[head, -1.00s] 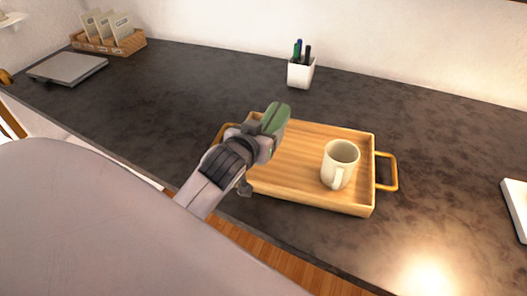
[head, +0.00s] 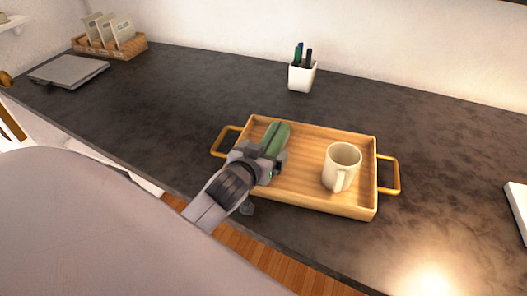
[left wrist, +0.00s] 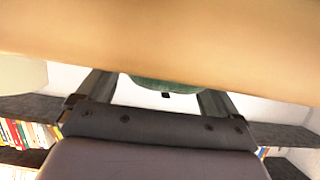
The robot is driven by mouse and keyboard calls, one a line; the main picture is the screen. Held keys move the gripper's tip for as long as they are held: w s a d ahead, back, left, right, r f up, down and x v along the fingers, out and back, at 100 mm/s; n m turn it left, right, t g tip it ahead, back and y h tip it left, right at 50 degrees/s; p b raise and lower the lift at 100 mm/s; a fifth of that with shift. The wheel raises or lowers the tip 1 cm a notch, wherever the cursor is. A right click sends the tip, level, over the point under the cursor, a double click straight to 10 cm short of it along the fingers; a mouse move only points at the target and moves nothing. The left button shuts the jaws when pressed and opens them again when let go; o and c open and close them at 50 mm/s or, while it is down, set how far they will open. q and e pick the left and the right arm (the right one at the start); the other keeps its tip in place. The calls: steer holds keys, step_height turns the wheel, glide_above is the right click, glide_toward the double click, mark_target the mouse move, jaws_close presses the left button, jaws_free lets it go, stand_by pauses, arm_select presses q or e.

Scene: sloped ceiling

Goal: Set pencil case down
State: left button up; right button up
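The green pencil case (head: 276,137) is in my left gripper (head: 265,158), over the left part of the wooden tray (head: 305,163). The gripper looks shut on it, with a finger at either side. In the left wrist view, the case (left wrist: 165,86) shows between the two fingers, and a tan surface hides the fingertips and most of the case. I cannot tell whether the case touches the tray floor. My right gripper is not in view.
A white mug (head: 341,166) stands in the right part of the tray. A white pen cup (head: 301,75) stands behind it. A closed laptop (head: 69,70) and a wooden organiser (head: 112,45) are at the far left. The dark counter (head: 190,95) is clear between.

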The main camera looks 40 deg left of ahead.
arm_select(q)
steer(key=shift+r, duration=0.1)
steer(key=shift+r, duration=0.1)
steer(key=v, duration=1.2)
stand_by(0.5)
